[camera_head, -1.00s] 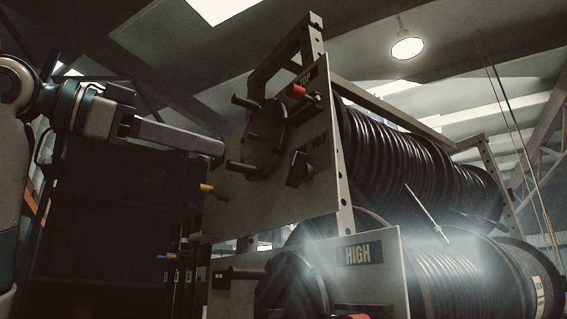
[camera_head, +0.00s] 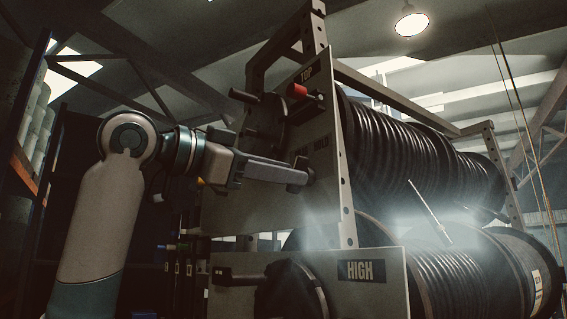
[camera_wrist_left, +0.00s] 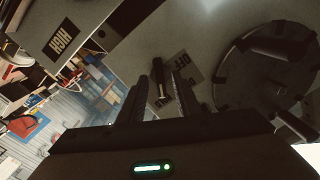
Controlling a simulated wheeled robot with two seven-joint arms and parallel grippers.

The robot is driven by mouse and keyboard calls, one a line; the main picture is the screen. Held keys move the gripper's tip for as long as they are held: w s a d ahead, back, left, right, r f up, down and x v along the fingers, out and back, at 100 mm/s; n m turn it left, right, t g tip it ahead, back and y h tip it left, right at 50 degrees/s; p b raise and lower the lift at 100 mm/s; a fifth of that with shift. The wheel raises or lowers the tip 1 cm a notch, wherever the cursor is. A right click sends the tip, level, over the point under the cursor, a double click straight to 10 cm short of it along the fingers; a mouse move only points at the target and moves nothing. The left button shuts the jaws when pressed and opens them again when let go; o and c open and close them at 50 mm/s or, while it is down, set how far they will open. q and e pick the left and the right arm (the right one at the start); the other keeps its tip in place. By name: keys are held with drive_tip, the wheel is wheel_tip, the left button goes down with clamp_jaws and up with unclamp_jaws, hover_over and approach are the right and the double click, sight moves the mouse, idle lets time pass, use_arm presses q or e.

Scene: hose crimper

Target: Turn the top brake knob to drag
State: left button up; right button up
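The top brake knob (camera_wrist_left: 158,76) is a small dark bar-shaped knob on the grey top plate (camera_head: 245,210). The fingers are apart. Beside the knob is a label (camera_wrist_left: 185,62) that seems to read OFF. In the head view my left gripper (camera_head: 302,177) reaches across the plate to the knob, which it largely hides. I cannot tell whether the fingers touch the knob. My right gripper is not in view.
A round black crank wheel (camera_wrist_left: 265,70) with handles sits beside the knob. A red-ended part (camera_head: 298,91) is near the TOP label (camera_head: 307,72). Below is the plate marked HIGH (camera_head: 361,270). Hose reels (camera_head: 395,150) fill the right side.

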use_arm(q)
drive_tip(key=shift+w+d, duration=0.1)
drive_tip(key=shift+d, duration=0.05)
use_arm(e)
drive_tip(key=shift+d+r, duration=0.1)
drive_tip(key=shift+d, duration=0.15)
use_arm(q)
clamp_jaws()
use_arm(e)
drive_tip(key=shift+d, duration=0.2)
use_arm(q)
drive_tip(key=shift+n, duration=0.3)
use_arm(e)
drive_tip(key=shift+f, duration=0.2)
use_arm(q)
drive_tip(key=shift+n+b, duration=3.35)
drive_tip(key=shift+n, duration=2.25)
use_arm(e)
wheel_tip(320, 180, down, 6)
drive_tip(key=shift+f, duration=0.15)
